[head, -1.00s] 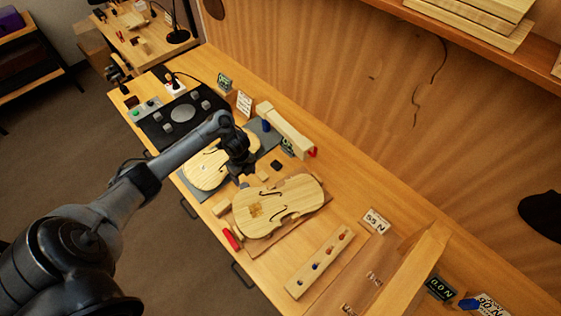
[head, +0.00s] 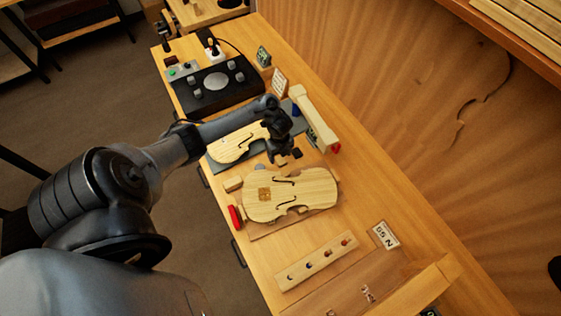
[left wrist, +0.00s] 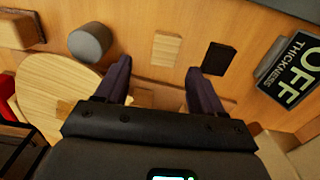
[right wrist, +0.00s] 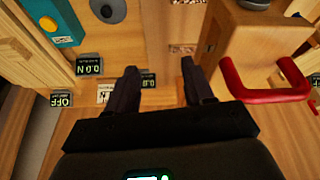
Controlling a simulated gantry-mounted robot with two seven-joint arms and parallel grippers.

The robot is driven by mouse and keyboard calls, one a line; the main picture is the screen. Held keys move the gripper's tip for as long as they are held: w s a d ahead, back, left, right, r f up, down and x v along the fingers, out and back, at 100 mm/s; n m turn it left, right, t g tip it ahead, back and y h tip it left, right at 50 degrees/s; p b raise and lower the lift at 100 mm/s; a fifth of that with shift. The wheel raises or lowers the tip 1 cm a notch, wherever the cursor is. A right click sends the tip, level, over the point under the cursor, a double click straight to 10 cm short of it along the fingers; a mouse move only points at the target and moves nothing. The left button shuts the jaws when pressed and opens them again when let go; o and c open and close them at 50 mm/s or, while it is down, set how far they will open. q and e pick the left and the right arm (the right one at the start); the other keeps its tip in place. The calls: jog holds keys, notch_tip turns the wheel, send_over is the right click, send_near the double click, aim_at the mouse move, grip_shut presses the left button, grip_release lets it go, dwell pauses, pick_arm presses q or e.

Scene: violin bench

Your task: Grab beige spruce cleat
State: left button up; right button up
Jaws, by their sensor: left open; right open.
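The beige spruce cleat (left wrist: 166,49) is a small pale rectangular block lying flat on the wooden bench in the left wrist view. A similar dark block (left wrist: 218,58) lies just right of it. My left gripper (left wrist: 160,82) is open and empty, with the cleat in line with the gap between its fingers, a little beyond the tips. In the head view my left gripper (head: 277,148) hangs between the two violin plates; I cannot clearly make out the cleat there. My right gripper (right wrist: 158,82) is open and empty in the right wrist view.
A grey cylinder (left wrist: 90,42) and a thickness display (left wrist: 290,72) flank the blocks. A violin plate (head: 310,188) lies in front, another (head: 238,143) behind. A peg strip (head: 316,260) lies nearer. A red handle (right wrist: 268,92) stands beside my right gripper.

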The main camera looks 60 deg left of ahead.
aim_at(281, 161)
pick_arm(q)
jog(key=f, duration=0.3)
jog(key=f+b, duration=0.1)
jog(key=shift+w+a+f, duration=0.15)
jog(key=shift+w+f, duration=0.15)
jog(key=shift+f, duration=0.1)
jog(key=c, duration=1.1)
